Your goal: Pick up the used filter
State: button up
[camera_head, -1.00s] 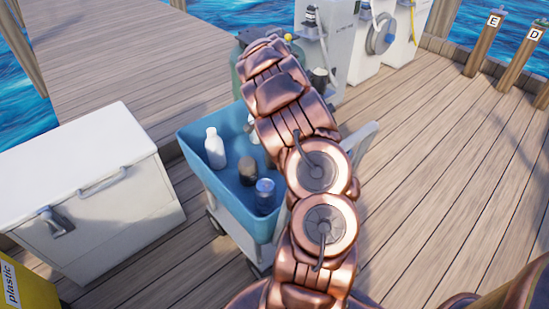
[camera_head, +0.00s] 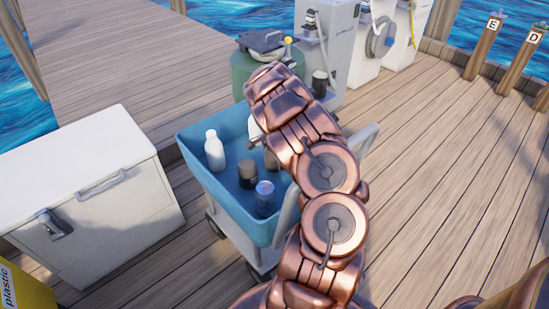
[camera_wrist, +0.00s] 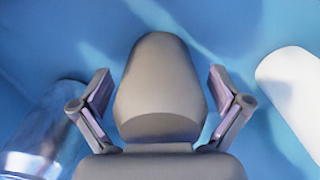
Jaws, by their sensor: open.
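My gripper (camera_wrist: 160,98) is open over the blue tray's floor, and a smooth grey-brown rounded body (camera_wrist: 160,85) fills the space between its fingers. I cannot tell whether this is the used filter or whether the fingers touch it. The blue tray (camera_head: 203,180) of the cart holds a dark short cylinder (camera_head: 248,173) and a shiny bluish can (camera_head: 265,198). The can also shows left of the fingers in the wrist view (camera_wrist: 35,135). No label marks either as the used filter.
A white bottle (camera_head: 214,151) stands at the tray's left side; a white object (camera_wrist: 295,95) lies right of the fingers. A white chest (camera_head: 90,190) is left of the cart. A green drum (camera_head: 247,72) stands behind it. The deck at right is clear.

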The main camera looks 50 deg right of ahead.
jog(key=c, duration=1.5)
jog(key=shift+r, duration=0.1)
